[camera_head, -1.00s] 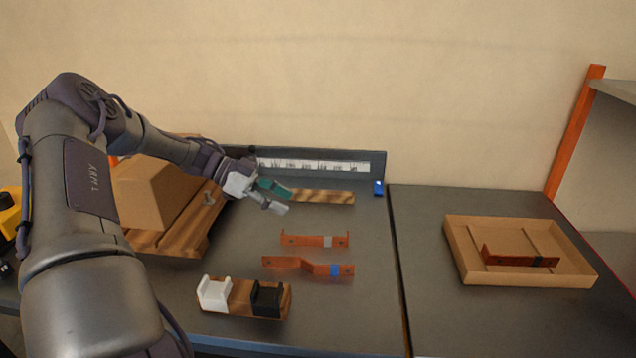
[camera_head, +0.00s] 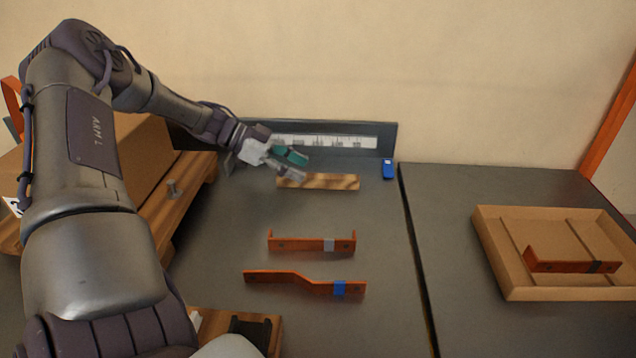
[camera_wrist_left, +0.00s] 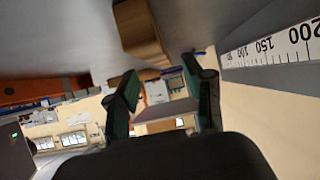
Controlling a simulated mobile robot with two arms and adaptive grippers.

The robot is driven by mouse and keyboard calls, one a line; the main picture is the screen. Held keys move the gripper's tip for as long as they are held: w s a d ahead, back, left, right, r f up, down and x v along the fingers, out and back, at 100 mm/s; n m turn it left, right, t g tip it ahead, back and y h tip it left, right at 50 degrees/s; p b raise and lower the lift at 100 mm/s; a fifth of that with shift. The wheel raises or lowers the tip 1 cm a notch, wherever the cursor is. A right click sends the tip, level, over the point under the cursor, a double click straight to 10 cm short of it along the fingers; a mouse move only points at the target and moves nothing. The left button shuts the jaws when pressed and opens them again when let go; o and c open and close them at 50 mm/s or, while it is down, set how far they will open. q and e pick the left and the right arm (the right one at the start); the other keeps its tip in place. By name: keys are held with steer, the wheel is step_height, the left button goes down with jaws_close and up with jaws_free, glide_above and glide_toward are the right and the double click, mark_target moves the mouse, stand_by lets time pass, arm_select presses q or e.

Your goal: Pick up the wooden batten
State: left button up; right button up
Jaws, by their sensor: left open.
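The wooden batten (camera_head: 325,182) is a light, striped wood bar lying on the dark table, in front of the ruler strip. My left gripper (camera_head: 293,165) is open, with one teal finger and one grey finger showing, at the batten's left end. The fingers partly overlap that end in the head view; whether they touch it I cannot tell. In the left wrist view, the batten (camera_wrist_left: 140,32) shows at the top, ahead of the two spread fingers of the left gripper (camera_wrist_left: 160,84), with nothing between them. The right gripper is not in view.
A ruler strip (camera_head: 325,141) stands behind the batten, with a small blue item (camera_head: 388,169) to its right. Two orange busbars, one upright-ended (camera_head: 300,244) and one offset (camera_head: 280,276), lie nearer. A cardboard tray (camera_head: 487,240) holds another bar. A wooden bench piece (camera_head: 185,195) stands left.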

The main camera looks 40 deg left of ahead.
mark_target(315, 175)
arm_select(q)
steer(key=b+x, duration=0.1)
steer(key=x, duration=0.5)
steer(key=shift+a, duration=0.1)
jaws_close()
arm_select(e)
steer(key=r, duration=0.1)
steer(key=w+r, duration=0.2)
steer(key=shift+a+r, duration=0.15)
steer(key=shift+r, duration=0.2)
